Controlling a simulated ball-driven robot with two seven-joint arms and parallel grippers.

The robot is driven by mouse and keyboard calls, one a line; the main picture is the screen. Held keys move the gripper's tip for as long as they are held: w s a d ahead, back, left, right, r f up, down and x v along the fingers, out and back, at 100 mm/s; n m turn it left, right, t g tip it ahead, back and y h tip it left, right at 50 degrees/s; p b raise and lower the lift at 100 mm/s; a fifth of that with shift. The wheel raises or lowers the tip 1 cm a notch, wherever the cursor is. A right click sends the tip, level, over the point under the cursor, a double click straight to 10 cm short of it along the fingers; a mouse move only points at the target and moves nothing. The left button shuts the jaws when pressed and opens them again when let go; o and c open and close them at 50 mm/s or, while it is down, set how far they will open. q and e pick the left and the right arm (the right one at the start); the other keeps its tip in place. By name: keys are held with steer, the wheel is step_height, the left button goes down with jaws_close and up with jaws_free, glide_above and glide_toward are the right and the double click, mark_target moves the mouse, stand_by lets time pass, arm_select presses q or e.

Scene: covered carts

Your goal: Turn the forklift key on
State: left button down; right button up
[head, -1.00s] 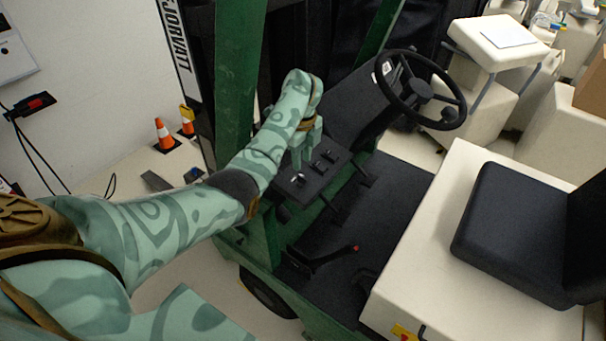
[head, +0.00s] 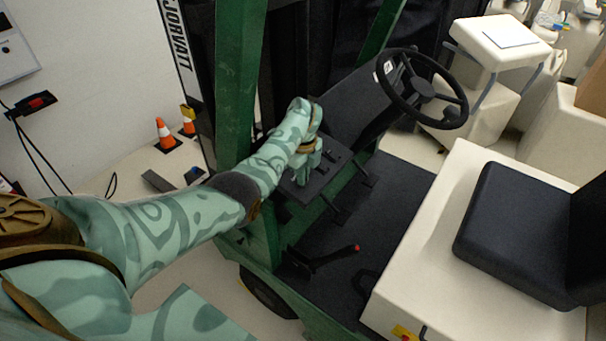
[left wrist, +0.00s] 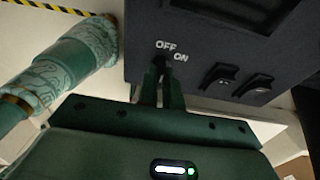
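The forklift's black control panel (head: 325,176) stands beside the steering column. In the left wrist view the panel (left wrist: 215,45) shows white OFF and ON labels around a small dark key (left wrist: 160,61). The fingers of my left gripper (left wrist: 161,88) are close together, with the key between their tips. In the head view my left gripper (head: 305,170) reaches down onto the panel's left part and hides the key. The key's exact angle is hard to read. My right gripper is not in view.
Two rocker switches (left wrist: 238,82) sit right of the key. The steering wheel (head: 422,88) and black seat (head: 515,235) are to the right. A green post (head: 240,80) stands close to my left arm. Orange cones (head: 165,135) stand by the wall.

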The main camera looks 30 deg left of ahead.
arm_select(q)
steer(key=shift+m, duration=0.3)
steer(key=shift+w+m+g+b, duration=0.1)
steer(key=shift+m+g+b, duration=0.2)
steer(key=shift+m+b, duration=0.55)
steer(key=m, duration=0.4)
steer(key=shift+g+b, duration=0.4)
steer(key=m+y, duration=0.1)
steer(key=m, duration=0.2)
steer(key=shift+b, duration=0.4)
steer(key=shift+w+m+g, duration=0.1)
steer(key=shift+m+g, duration=0.2)
steer(key=shift+m, duration=0.85)
steer(key=shift+r, duration=0.1)
steer(key=c, duration=1.6)
jaws_free()
steer(key=shift+o, duration=0.2)
